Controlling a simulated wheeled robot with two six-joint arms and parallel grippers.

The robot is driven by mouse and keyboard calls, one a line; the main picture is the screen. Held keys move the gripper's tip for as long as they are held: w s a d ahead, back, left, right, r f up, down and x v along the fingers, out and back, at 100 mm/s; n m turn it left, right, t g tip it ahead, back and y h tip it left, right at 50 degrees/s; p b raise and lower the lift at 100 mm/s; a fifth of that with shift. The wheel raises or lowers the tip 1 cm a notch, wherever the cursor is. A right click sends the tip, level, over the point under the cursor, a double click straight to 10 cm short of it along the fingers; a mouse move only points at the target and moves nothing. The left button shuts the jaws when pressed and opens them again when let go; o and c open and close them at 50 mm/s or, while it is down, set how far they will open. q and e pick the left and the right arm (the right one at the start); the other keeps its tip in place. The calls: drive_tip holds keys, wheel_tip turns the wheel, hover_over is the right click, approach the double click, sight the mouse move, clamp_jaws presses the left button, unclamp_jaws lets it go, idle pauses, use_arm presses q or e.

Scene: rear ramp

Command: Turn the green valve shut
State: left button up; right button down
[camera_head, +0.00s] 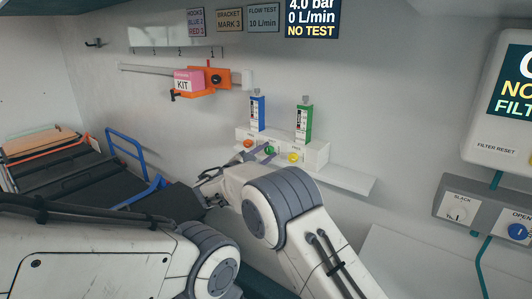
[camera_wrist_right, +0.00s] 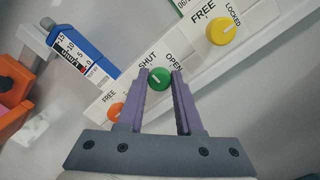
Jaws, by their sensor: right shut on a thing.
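The green valve (camera_head: 270,151) is a small round knob on the white wall-mounted block, between an orange knob and a yellow knob. In the right wrist view the green valve (camera_wrist_right: 159,79) sits between SHUT and OPEN labels. A pale line marks its face, but I cannot tell exactly which label it points to. My right gripper (camera_head: 263,154) reaches it from the lower left. In the wrist view the purple fingertips of my right gripper (camera_wrist_right: 160,75) are shut on the valve, one on each side. My left gripper is not in view.
An orange knob (camera_head: 248,143) and a yellow knob (camera_head: 293,157) flank the valve closely. A blue gauge (camera_head: 258,112) and a green gauge (camera_head: 304,122) stand above. An orange holder with a pink KIT box (camera_head: 188,82) is to the left. A white shelf (camera_head: 345,181) juts out right.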

drive_tip(key=shift+s+a+f, duration=0.1)
drive_tip(key=shift+a+f, duration=0.1)
idle(0.3)
drive_tip(key=c, duration=0.6)
unclamp_jaws()
drive_tip(key=shift+r, duration=0.1)
drive_tip(key=shift+d, duration=0.1)
